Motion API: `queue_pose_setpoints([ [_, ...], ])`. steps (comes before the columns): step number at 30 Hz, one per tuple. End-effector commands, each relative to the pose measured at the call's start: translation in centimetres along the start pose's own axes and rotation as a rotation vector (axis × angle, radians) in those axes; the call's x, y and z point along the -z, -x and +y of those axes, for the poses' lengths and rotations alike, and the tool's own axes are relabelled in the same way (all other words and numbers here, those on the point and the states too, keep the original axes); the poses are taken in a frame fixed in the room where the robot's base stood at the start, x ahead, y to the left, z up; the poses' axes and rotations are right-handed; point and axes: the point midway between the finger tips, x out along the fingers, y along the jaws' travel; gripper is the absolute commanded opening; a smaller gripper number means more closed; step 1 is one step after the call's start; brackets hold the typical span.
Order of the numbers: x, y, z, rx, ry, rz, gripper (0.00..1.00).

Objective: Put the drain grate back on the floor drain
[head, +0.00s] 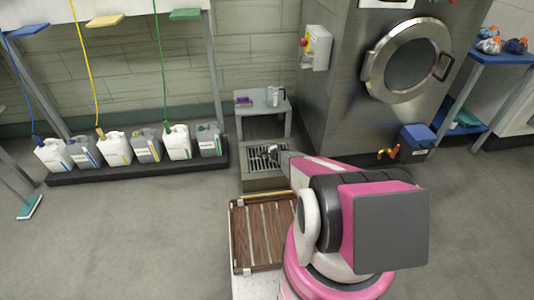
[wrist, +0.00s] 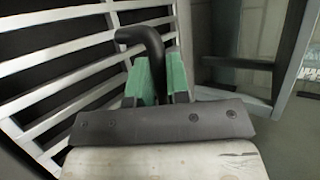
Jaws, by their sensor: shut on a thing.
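The drain grate (head: 256,161), a panel of parallel metal bars, shows at the floor drain (head: 264,182) in the head view, in front of a small grey table. In the wrist view its pale bars (wrist: 60,54) fill the left side, with dark gaps between them. My gripper (head: 272,151) is over the grate. In the wrist view its green-padded fingers (wrist: 161,78) are shut on a dark bent handle (wrist: 140,36). Where the handle joins the grate is hidden, and I cannot tell whether the grate is fully seated.
The small grey table (head: 264,102) stands just behind the drain, holding a clear cup and a purple item. A row of jugs (head: 116,148) stands on a dark tray at left. A brown slatted panel (head: 262,236) is nearer me. The steel machine (head: 350,90) stands right.

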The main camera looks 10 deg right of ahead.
Motion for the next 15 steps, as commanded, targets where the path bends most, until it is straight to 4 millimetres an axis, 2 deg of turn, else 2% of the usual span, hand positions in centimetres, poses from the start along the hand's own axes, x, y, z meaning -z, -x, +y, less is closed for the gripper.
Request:
queue_pose_setpoints([
  [13, 0.15, -0.39, 0.59, 0.001, -0.001, -0.001, 0.0],
  [14, 0.13, -0.36, 0.56, 0.001, -0.001, -0.001, 0.26],
  [15, 0.13, -0.34, 0.55, 0.001, 0.0, -0.001, 0.39],
])
